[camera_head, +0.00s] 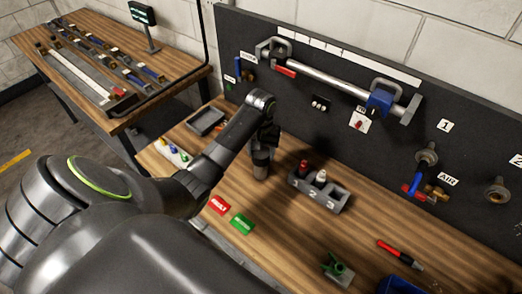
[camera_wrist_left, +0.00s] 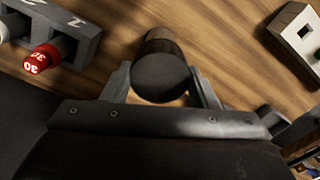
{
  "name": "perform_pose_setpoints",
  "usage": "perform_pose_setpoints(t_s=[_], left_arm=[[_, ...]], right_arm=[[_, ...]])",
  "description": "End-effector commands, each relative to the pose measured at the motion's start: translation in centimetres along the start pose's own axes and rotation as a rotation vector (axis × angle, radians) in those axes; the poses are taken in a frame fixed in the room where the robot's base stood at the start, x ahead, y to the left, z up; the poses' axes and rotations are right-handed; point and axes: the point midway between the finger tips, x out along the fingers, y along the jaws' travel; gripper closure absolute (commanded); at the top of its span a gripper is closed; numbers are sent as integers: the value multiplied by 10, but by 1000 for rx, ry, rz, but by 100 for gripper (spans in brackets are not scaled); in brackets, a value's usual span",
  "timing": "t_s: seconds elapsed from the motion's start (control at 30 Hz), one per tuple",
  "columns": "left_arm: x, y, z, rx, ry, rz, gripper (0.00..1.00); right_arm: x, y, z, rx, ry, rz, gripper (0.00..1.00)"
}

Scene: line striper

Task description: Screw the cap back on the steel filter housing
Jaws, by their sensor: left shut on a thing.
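My left gripper (camera_head: 264,138) points down at the workbench, beside the grey numbered block. Its fingers close around a dark round cap (camera_wrist_left: 161,78), which fills the space between them in the left wrist view. Below the cap is a shinier cylindrical body, the steel filter housing (camera_head: 261,168); it also shows in the left wrist view (camera_wrist_left: 158,38). It appears upright on the wood. I cannot tell whether the cap's thread is engaged, as the joint is small and shaded. My right gripper is out of view.
The grey block (camera_head: 318,196) with red-topped and white-topped bottles stands close on the right. Red (camera_head: 220,205) and green (camera_head: 242,223) cards lie in front. A grey tray (camera_head: 206,122) lies behind left. A dark panel (camera_head: 335,120) with pipes and valves rises behind.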

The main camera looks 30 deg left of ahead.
Motion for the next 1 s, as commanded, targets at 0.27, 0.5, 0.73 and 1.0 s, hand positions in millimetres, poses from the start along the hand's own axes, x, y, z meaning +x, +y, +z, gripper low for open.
perform_pose_setpoints(t_s=[0.27, 0.5, 0.73, 1.0], left_arm=[[1, 0, 0, 192, -2, 0, 78], [1, 0, 0, 387, -2, 1, 78], [1, 0, 1, 400, -2, 1, 78], [1, 0, 1, 534, -3, 1, 78]], right_arm=[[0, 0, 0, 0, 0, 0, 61], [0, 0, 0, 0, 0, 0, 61], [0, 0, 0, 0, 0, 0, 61], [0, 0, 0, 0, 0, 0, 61]])
